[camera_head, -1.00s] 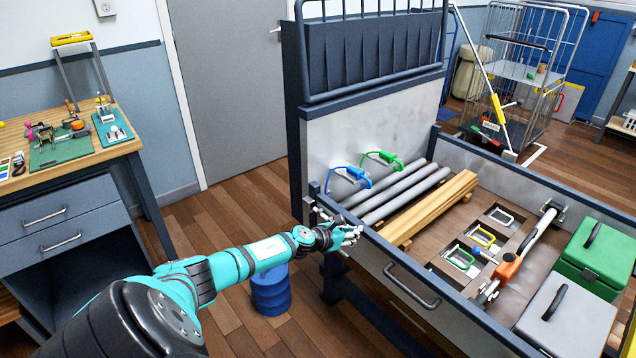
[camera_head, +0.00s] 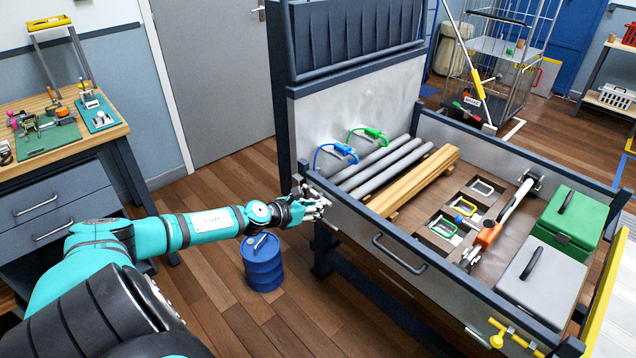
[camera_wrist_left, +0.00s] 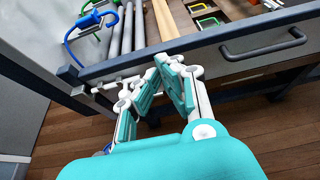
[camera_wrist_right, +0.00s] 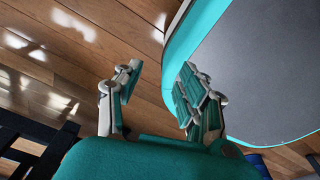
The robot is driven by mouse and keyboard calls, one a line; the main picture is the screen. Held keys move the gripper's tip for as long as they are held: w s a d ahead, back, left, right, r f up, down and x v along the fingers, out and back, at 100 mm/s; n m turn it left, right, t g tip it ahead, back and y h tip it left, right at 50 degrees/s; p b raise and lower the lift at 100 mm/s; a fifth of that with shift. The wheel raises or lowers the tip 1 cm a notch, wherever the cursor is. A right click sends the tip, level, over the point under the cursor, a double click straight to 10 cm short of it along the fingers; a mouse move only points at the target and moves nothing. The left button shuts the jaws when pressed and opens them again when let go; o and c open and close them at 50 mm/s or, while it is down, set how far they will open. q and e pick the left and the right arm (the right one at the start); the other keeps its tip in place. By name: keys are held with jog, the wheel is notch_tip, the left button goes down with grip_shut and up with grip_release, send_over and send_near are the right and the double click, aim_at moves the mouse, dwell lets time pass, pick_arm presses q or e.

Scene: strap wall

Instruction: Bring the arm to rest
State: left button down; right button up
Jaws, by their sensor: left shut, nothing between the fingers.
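My left arm, teal with a dark wrist, reaches in from the left in the head view. Its gripper (camera_head: 318,204) is shut and empty, beside the near left corner of the strap-wall bench (camera_head: 345,207). The left wrist view shows its fingers (camera_wrist_left: 168,68) brought together in front of the bench's dark rail, with nothing between them. My right gripper (camera_wrist_right: 156,72) shows only in the right wrist view. Its fingers are apart and empty, over the wooden floor, close to a large grey surface with a teal edge.
The bench holds grey pipes (camera_head: 375,166), wood beams (camera_head: 415,180), a green box (camera_head: 567,222) and a grey box (camera_head: 540,285). Blue and green clamps sit by its panel. A blue drum (camera_head: 263,268) stands on the floor below my left forearm. A workbench (camera_head: 60,170) is at left.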

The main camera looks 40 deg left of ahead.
pick_arm(q)
jog(key=s+d+f+n+g+y, duration=0.1)
jog(key=s+f+n+g, duration=0.1)
jog(key=s+f+n, duration=0.55)
jog(key=s+d+f+n+g+y, duration=0.1)
jog(key=s+f+n, duration=0.35)
jog(key=f, duration=0.65)
jog(key=s+d+f+n+g+y, duration=0.1)
jog(key=s+f+n+g, duration=0.1)
jog(key=s+f+n, duration=0.45)
jog(key=s+d+f+n+g, duration=0.2)
jog(key=s+d+f+n, duration=0.3)
jog(key=s, duration=0.5)
jog(key=s+d+f+n+g+h+p, duration=0.1)
jog(key=s+d+f+n, duration=0.4)
jog(key=s+d, duration=0.5)
jog(key=s+d+f+n+g, duration=0.4)
jog(key=s+d+f+n, duration=0.2)
jog(key=s+f, duration=0.3)
jog(key=shift+s+d+h, duration=0.4)
jog(key=shift+s+d, duration=0.15)
jog(key=shift+d, duration=0.15)
pick_arm(e)
jog(key=shift+s+r, duration=0.6)
jog(key=shift+r, duration=0.1)
